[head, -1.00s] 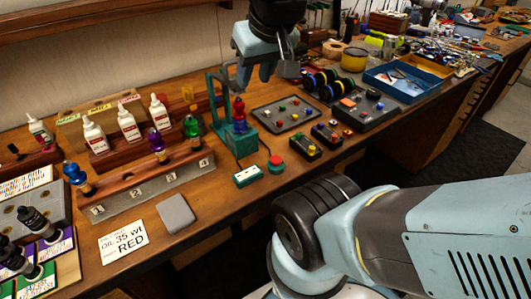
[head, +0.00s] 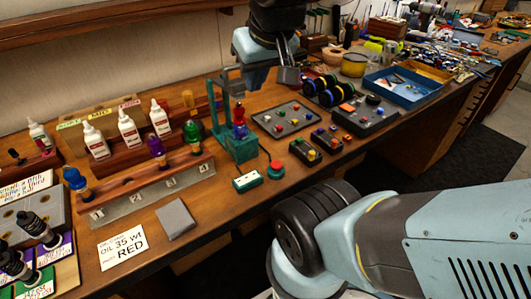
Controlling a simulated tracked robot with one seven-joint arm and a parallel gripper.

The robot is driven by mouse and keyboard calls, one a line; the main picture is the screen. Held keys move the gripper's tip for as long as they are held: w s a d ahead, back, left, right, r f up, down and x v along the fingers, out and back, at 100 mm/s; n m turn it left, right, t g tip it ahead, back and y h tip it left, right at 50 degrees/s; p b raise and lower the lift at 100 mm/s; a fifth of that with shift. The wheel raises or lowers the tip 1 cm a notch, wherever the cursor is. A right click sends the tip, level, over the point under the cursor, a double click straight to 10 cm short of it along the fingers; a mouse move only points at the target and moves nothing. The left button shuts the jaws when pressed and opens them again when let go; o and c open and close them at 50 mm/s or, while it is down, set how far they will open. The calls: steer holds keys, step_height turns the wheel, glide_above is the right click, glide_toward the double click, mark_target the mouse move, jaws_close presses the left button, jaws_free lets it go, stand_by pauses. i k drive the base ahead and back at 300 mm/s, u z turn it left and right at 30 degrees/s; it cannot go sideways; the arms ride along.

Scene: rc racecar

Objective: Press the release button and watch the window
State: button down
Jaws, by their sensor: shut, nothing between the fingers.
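A round red button (head: 276,165) on a green base sits near the bench's front edge. It is beside the green stand (head: 222,128), which holds a small red-and-blue part (head: 239,122) upright. A small green box with a pale top (head: 247,181) and dark marks lies in front of the stand, left of the button. I cannot tell which surface is the window. My gripper (head: 289,76) hangs over the bench at the top, above and behind the button and apart from it. It is shut and empty; its fingertips show only in part.
A grey tray (head: 263,122) of coloured pieces and two small dark trays lie right of the stand. A blue tray (head: 385,90) lies farther right.

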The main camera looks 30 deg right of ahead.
mark_target(277, 165)
steer(key=z, duration=0.65)
steer(key=k, duration=1.25)
steer(key=u, duration=0.2)
